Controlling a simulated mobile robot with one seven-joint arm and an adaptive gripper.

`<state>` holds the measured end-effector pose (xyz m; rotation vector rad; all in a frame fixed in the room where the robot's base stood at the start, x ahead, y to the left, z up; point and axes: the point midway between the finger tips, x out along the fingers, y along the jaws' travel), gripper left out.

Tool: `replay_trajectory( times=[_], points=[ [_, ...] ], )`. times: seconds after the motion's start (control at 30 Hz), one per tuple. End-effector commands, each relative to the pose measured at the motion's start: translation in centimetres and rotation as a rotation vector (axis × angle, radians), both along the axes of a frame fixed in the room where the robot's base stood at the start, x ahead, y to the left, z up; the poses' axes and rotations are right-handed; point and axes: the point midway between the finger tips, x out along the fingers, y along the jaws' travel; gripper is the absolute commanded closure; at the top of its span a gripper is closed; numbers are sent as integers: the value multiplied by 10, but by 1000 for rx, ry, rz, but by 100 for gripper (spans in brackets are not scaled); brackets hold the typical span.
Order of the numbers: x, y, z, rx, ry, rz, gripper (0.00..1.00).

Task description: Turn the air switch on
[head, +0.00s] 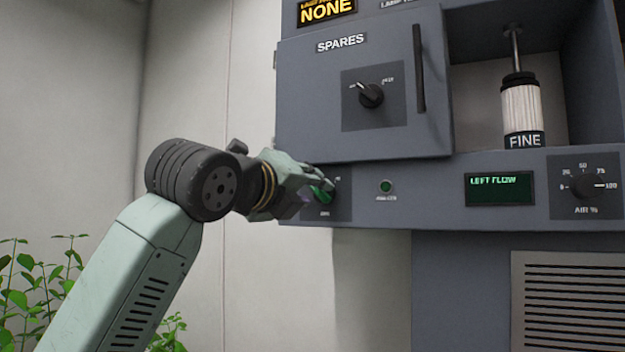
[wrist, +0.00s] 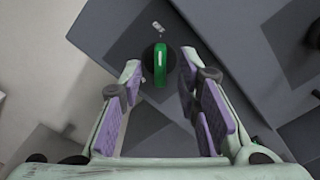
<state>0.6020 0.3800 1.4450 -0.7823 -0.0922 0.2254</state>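A round switch with a green grip bar (head: 321,195) sits at the left end of the grey control panel, partly hidden by my gripper in the head view. I cannot read its small label clearly. In the wrist view the switch (wrist: 160,66) is dark with a green bar and a pale line, the bar roughly upright in the picture. My gripper (head: 312,184) is right at the switch. In the wrist view my gripper (wrist: 160,78) is open, its purple-padded fingers on either side of the green bar with visible gaps. Contact is not visible.
Above is the SPARES door (head: 300,100) with a black knob (head: 370,95) and a handle (head: 419,68). To the right are a green button (head: 386,186), a LEFT FLOW display (head: 499,189) and an AIR % dial (head: 583,187). A FINE cylinder (head: 522,110) stands in the alcove. Plants (head: 38,280) are lower left.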

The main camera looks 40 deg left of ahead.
Motion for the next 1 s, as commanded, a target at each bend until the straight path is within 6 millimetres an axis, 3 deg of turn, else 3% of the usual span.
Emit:
replay_trajectory(
  times=[0.2, 0.47, 0.93, 1.0],
  points=[
    [17, 4, 0, -1, -1, -1, 70],
    [18, 5, -1, -1, -1, -1, 70],
    [18, 4, 0, 0, -1, -1, 100],
    [18, 4, -1, 0, -1, -1, 100]
  ],
)
